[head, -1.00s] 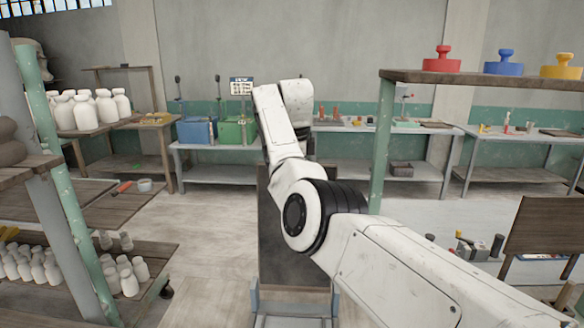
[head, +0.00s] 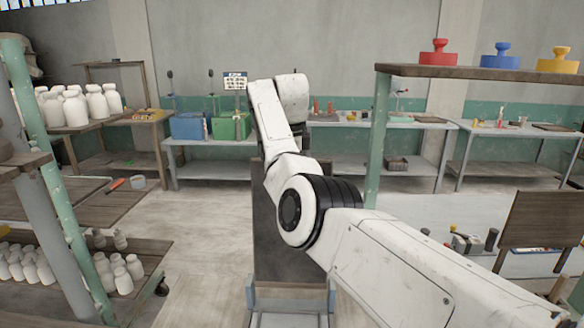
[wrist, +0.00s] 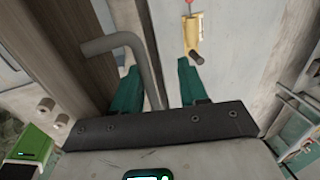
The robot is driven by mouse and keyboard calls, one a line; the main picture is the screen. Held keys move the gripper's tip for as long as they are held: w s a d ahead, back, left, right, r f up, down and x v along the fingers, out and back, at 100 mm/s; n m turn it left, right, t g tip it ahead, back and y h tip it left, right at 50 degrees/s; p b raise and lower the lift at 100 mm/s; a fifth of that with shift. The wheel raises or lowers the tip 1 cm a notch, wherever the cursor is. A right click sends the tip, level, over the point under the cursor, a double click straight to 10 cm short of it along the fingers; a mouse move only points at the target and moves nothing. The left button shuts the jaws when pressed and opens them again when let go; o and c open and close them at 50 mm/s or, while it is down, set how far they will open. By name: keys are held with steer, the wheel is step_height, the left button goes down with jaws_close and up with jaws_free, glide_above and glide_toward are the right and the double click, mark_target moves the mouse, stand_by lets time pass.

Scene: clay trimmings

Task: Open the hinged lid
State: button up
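My gripper (wrist: 158,78) shows in the wrist view with its two teal fingers spread apart. A grey bent rod (wrist: 143,68) crosses the view near the left finger, inside the gap; I cannot tell whether they touch. In the head view my white arm hides the gripper. A blue box (head: 188,126) and a green box (head: 230,126) stand on the back bench, left of my arm. They look closed, but their lids and hinges are too small to make out. No lid is clearly identifiable in the wrist view.
A shelf unit with white bottles (head: 75,108) stands at the left. A wooden shelf (head: 480,76) at the right carries red, blue and yellow knobbed pieces. A dark board (head: 290,240) stands below my arm. Open floor (head: 205,235) lies left of it.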

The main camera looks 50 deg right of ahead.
step_height(320, 180, up, 11)
steer(key=s+a+b, duration=0.1)
steer(key=shift+s+a+f, duration=0.15)
steer(key=shift+a+f, duration=0.05)
steer(key=shift+a, duration=0.1)
stand_by(0.5)
